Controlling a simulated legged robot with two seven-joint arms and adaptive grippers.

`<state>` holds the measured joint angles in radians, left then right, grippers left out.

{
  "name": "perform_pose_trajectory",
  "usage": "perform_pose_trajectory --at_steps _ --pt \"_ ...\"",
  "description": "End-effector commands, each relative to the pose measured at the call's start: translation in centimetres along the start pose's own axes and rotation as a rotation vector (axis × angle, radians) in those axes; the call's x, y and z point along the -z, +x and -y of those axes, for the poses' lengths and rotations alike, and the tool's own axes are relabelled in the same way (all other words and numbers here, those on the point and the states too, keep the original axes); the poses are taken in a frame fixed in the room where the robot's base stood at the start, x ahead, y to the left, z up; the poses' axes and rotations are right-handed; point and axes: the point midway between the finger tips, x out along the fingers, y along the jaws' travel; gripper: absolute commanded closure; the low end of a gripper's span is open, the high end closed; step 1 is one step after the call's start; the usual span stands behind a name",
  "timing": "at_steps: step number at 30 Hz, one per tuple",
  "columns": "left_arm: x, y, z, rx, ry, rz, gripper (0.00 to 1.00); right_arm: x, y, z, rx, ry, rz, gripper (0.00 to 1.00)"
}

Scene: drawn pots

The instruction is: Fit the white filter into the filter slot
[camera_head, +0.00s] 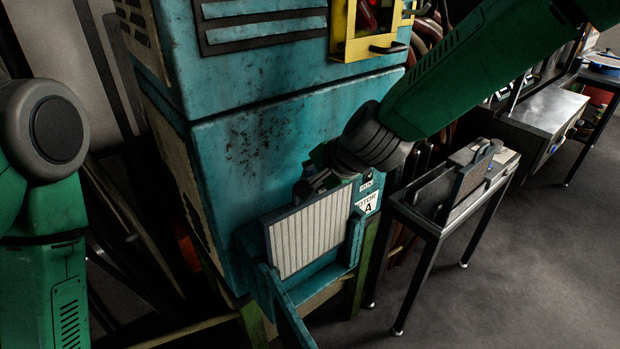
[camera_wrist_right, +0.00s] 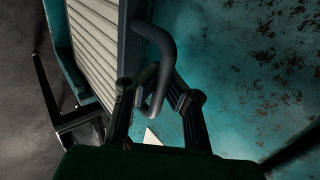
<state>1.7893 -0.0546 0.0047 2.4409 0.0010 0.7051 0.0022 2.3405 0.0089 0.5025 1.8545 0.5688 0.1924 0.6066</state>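The white filter (camera_head: 308,238), a pleated panel in a dark frame, stands slightly tilted at the filter slot (camera_head: 262,277), a teal open housing low on the front of the teal cabinet. Its lower edge is behind the housing's rim, so I cannot tell how deep it sits. My right gripper (camera_head: 318,182) is at the filter's top edge. In the right wrist view the fingers (camera_wrist_right: 157,88) close on the filter's dark curved handle (camera_wrist_right: 165,45), with the white pleats (camera_wrist_right: 93,38) to the left. My left arm shows at the left, but its gripper is out of view.
A teal flap (camera_head: 288,312) hangs open in front of the slot. A small metal table (camera_head: 432,222) at the right bears a tray with a grey-brown filter (camera_head: 468,180). A yellow frame (camera_head: 370,45) is on the cabinet above. The floor at the lower right is clear.

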Motion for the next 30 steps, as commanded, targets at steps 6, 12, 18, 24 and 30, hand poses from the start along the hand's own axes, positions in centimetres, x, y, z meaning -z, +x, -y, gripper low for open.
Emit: perform_pose_trajectory --at_steps 6,12,18,24,30 --pt "0.0 0.8 0.0 0.0 0.0 0.0 0.66 0.1 0.9 -0.8 0.001 0.0 0.0 1.0" --pt "-0.1 1.5 0.0 0.0 0.0 0.0 0.66 0.1 1.6 -1.5 0.0 0.001 0.0 1.0" --pt "-0.1 2.1 0.0 0.0 0.0 0.0 0.66 0.1 2.4 -2.1 0.0 0.001 0.0 1.0" --pt "-0.1 2.8 0.0 0.0 0.0 0.0 0.66 0.1 3.1 -2.8 0.001 0.001 0.0 1.0" --pt "-0.2 3.4 0.0 0.0 0.0 0.0 0.66 0.1 3.8 -3.4 0.001 0.001 0.0 1.0"
